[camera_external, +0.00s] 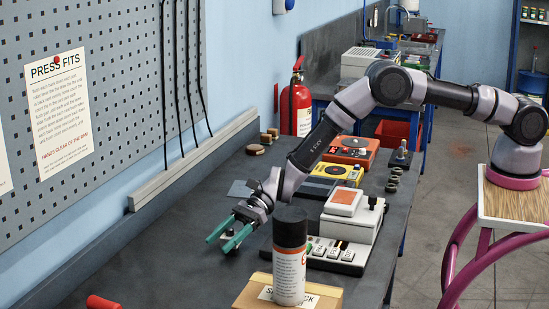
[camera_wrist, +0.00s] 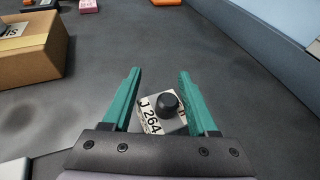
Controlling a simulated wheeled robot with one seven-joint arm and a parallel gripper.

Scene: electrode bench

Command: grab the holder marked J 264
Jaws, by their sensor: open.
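The holder marked J 264 (camera_wrist: 150,115) is a small light-grey block with a white label and a round black knob on top. It stands on the dark bench, turned slightly, between my green fingers in the wrist view. My gripper (camera_wrist: 159,73) is open, with one finger on each side of the holder; I cannot tell whether either finger touches it. The near part of the holder is hidden by the gripper body. In the external view my gripper (camera_external: 218,244) is low over the bench, and the holder is mostly hidden there.
A cardboard box (camera_external: 255,291) with a black-topped spray can (camera_external: 289,270) stands close by at the front. A white device with switches (camera_external: 345,233) is to the right, with yellow (camera_external: 335,172) and orange (camera_external: 350,151) devices behind. The pegboard wall (camera_external: 95,90) bounds the left. Bench left of my gripper is clear.

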